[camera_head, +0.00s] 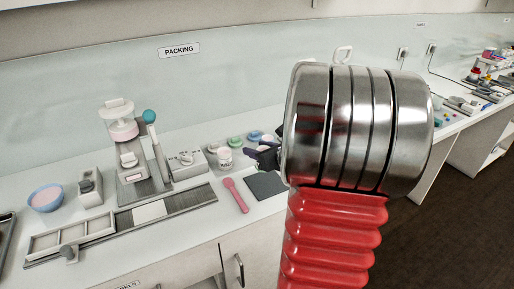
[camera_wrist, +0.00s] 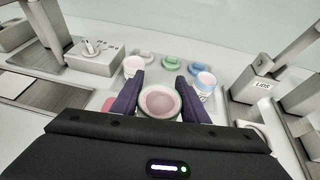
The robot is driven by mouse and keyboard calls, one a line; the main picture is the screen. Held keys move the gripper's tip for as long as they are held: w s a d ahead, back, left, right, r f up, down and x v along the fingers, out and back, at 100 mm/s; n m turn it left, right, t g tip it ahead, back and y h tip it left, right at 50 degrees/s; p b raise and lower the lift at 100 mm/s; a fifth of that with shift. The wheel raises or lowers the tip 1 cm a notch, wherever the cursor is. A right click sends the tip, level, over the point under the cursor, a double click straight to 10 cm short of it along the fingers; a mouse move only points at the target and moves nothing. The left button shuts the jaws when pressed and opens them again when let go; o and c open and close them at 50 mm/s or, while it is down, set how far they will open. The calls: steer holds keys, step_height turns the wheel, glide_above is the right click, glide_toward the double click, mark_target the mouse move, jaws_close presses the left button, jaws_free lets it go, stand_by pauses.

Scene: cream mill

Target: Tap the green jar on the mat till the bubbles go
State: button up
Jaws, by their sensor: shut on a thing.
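In the wrist view, the green jar (camera_wrist: 159,103) is open at the top, with a pale green rim and pinkish cream inside. My gripper (camera_wrist: 159,92) is shut on it, one dark finger on each side. I cannot make out bubbles in the cream. In the head view, the dark grey mat (camera_head: 265,186) lies on the bench, just below my gripper (camera_head: 264,158). My arm hides much of the gripper there, and I cannot make out the jar in it. Whether the jar touches the mat cannot be told.
A pink-white jar (camera_head: 224,157) stands left of my gripper. A blue-marked jar (camera_wrist: 206,83) is close by my right finger. A green lid (camera_head: 234,142) and a blue lid (camera_head: 255,136) lie behind. A pink spatula (camera_head: 235,195) lies left of the mat.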

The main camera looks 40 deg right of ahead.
steer(key=shift+s+d+f, duration=0.15)
steer(key=shift+s+d, duration=0.1)
steer(key=shift+d, duration=0.05)
steer(key=shift+f, duration=2.05)
steer(key=shift+f, duration=1.35)
steer(key=shift+r, duration=1.45)
steer(key=shift+c, duration=0.5)
